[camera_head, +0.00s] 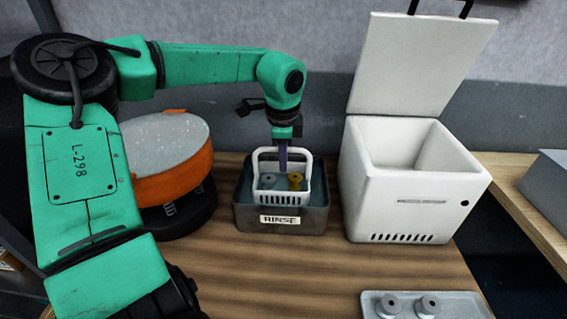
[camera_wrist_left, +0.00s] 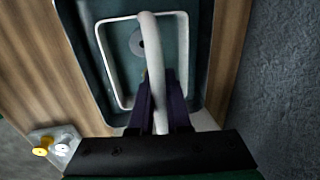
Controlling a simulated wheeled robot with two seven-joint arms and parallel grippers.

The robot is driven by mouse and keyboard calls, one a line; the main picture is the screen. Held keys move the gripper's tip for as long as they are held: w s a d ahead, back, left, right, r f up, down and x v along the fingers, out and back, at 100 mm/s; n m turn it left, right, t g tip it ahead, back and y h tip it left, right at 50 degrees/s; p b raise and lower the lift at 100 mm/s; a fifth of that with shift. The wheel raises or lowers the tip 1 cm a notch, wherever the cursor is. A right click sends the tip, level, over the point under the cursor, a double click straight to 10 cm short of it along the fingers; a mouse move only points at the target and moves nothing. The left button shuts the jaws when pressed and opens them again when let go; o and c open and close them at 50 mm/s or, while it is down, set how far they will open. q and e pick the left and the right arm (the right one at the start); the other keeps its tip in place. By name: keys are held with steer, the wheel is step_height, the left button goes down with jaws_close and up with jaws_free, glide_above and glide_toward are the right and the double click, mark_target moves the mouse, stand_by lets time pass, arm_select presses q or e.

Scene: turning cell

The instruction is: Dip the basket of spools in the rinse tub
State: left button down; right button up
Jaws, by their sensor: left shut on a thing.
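The white basket (camera_head: 256,182) hangs upright over or within the grey rinse tub (camera_head: 240,217), which has a RINSE label on its front. A grey spool (camera_head: 268,181) and a yellow spool (camera_head: 295,180) sit in it. Its lower edge shows near the tub's front rim; I cannot tell how deep it is. My left gripper (camera_head: 283,158) comes from above and is shut on the basket's handle. In the left wrist view, the jaws (camera_wrist_left: 160,105) straddle the handle (camera_wrist_left: 152,62), with the tub (camera_wrist_left: 93,55) around the basket. My right gripper is out of view.
A white box (camera_head: 400,215) with a raised lid stands right of the tub. A tray (camera_head: 462,306) with grey spools lies at the front right. An orange round machine (camera_head: 180,180) stands left, behind my arm. The table in front of the tub is clear.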

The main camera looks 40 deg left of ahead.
arm_select(q)
steer(key=shift+r+p, duration=1.8)
steer(key=shift+r, duration=1.95)
steer(key=shift+r+p, duration=0.75)
steer(key=shift+r, duration=0.75)
